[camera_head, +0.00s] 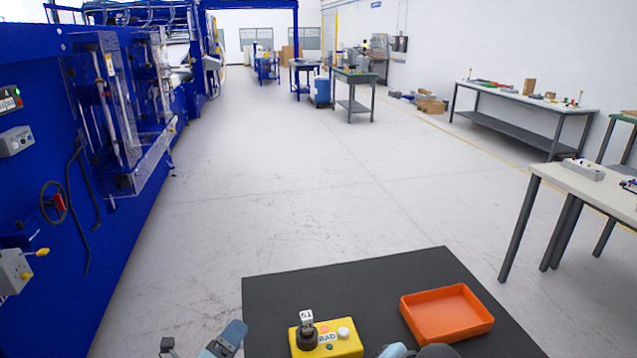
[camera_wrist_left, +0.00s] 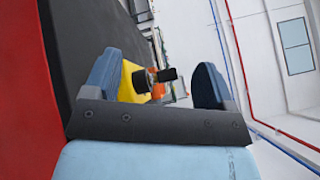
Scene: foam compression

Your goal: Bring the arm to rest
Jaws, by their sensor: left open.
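My left gripper (camera_head: 200,346) is at the bottom edge of the head view, left of the black table. Its blue fingers stand wide apart in the left wrist view (camera_wrist_left: 155,82), with nothing held between them. A yellow box (camera_head: 343,347) with a black knob-like part (camera_head: 306,337), a white button and a "BAD" label sits on the table, right of the gripper. A small white marked cube (camera_head: 306,317) shows on top of the black part. The yellow box (camera_wrist_left: 128,82) appears beyond the fingers in the wrist view. Only a piece of my right arm shows; its jaws are hidden.
The black table (camera_head: 275,300) has an empty orange tray (camera_head: 447,313) on its right side. A large blue machine (camera_head: 50,120) stands at the left. Workbenches (camera_head: 540,105) line the right wall. The floor beyond the table is open.

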